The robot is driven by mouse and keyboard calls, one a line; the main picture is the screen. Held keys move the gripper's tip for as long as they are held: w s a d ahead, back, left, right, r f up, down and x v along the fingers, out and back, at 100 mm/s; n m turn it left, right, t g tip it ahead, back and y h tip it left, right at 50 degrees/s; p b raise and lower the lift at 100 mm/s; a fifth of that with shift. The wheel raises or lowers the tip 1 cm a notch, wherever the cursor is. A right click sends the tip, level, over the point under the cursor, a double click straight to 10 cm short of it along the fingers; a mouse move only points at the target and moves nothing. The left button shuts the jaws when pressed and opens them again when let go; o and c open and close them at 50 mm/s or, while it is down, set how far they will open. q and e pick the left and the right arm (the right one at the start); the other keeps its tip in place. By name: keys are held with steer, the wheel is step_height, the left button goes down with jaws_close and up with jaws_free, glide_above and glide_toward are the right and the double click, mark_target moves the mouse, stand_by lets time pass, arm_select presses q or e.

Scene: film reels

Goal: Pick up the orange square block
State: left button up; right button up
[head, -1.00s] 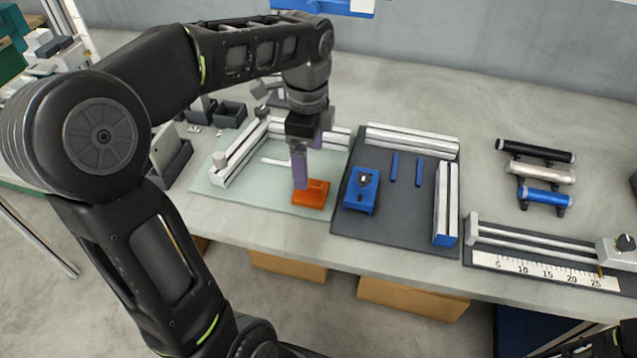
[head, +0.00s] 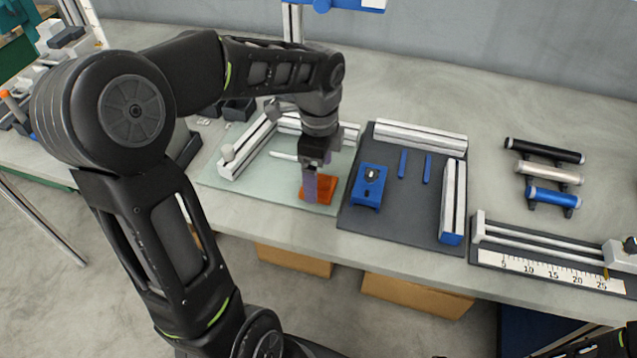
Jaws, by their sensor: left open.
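The orange square block (head: 326,191) lies flat on the pale green mat (head: 226,182), near the mat's front right corner. My left gripper (head: 311,198) points down at the block, its purple fingers in front of and over the block's left part. The jaws are open. The fingers and the gripper hide part of the block, and I cannot tell whether they touch it. My right gripper does not show; only a dark piece of my right arm shows at the lower right corner.
A dark mat (head: 400,222) to the right carries a blue block (head: 369,186), two thin blue strips and silver rails. A ruler fixture (head: 548,271) and three cylinders (head: 545,174) stand further right. Silver rails (head: 246,148) frame the pale mat's back and left.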

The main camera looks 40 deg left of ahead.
arm_select(q)
step_height(320, 180, down, 2)
steer(key=shift+c, duration=0.6)
steer(key=c, duration=1.6)
